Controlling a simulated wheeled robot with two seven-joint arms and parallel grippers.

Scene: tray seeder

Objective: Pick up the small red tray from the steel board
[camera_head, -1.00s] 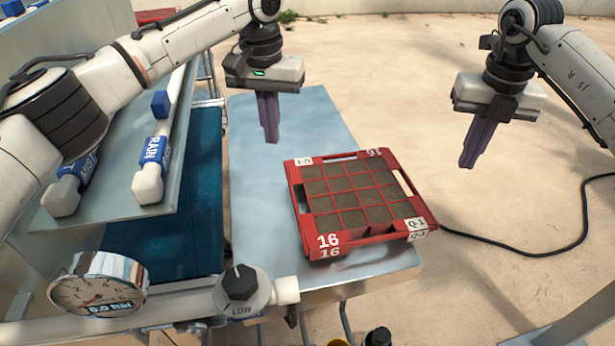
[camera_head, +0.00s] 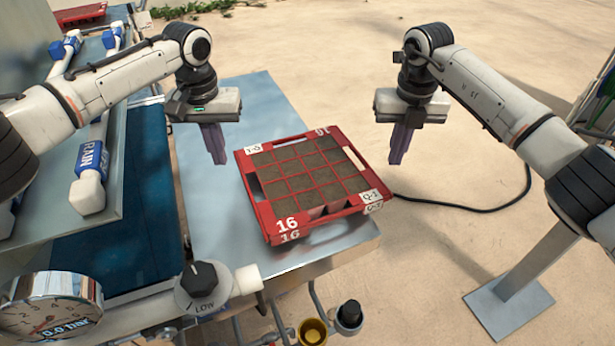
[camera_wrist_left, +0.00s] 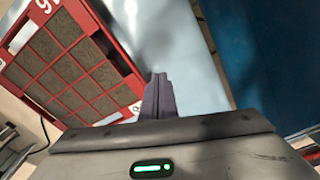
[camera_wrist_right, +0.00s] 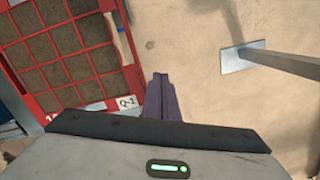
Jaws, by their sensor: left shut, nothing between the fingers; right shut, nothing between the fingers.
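The small red tray (camera_head: 265,212) sits flat on the steel board (camera_head: 225,120), its square cells filled with brown soil. It carries the number 16 and white labels. My left gripper (camera_head: 218,160) is shut and empty, above the board just left of the tray. My right gripper (camera_head: 396,160) is shut and empty, to the right of the tray and beyond the board's edge. Neither touches the tray. The left wrist view shows the tray (camera_wrist_left: 112,48) at upper left, beside the shut fingers. The right wrist view shows it (camera_wrist_right: 128,78) at left.
A blue belt or bed (camera_head: 145,200) lies left of the board. RAIN-labelled valves (camera_head: 88,190), a gauge (camera_head: 48,305) and a LOW knob (camera_head: 204,288) stand near the left and front. A black cable (camera_head: 470,209) runs over the sandy floor. A grey post stands at right.

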